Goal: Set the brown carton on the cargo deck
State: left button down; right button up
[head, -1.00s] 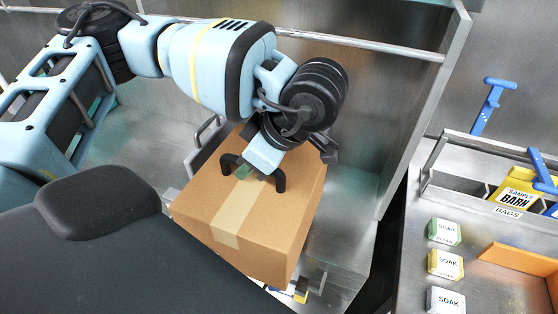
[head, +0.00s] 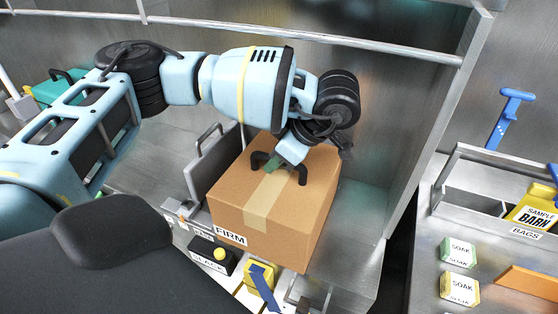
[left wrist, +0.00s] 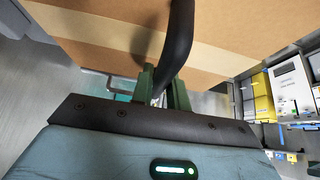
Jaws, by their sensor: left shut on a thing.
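The brown carton (head: 235,195) has a tape strip, a FIRM label on its front face and a black arched handle (head: 300,172) on top. My left gripper (head: 274,170) is shut on that handle, above the middle of the carton's top. In the left wrist view the green fingers (left wrist: 163,88) close around the black handle, with the carton (left wrist: 110,35) filling the upper part. Bare metal deck (head: 355,225) shows right of the carton. The carton's underside is hidden, so I cannot tell whether it touches the deck. My right gripper is not in view.
A grey case (head: 210,158) stands close at the carton's left. A box labelled BLACK (head: 212,255) and a yellow item (head: 258,275) sit in front, below it. A metal wall (head: 425,125) bounds the right side. SOAK boxes (head: 459,252) lie on the counter beyond.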

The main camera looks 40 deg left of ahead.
pick_arm(q)
jog(key=shift+w+a+f, duration=0.1)
jog(key=shift+w+f, duration=0.35)
jog(key=c, duration=1.4)
grip_release()
jog(key=shift+o, duration=0.2)
jog(key=shift+r, duration=0.1)
jog(key=shift+r, duration=0.2)
jog(key=w+d, duration=0.1)
jog(key=d, duration=0.7)
jog(key=w+d+b, duration=0.1)
jog(key=d, duration=0.3)
jog(key=shift+w+d+r, duration=0.2)
jog(key=shift+w, duration=0.15)
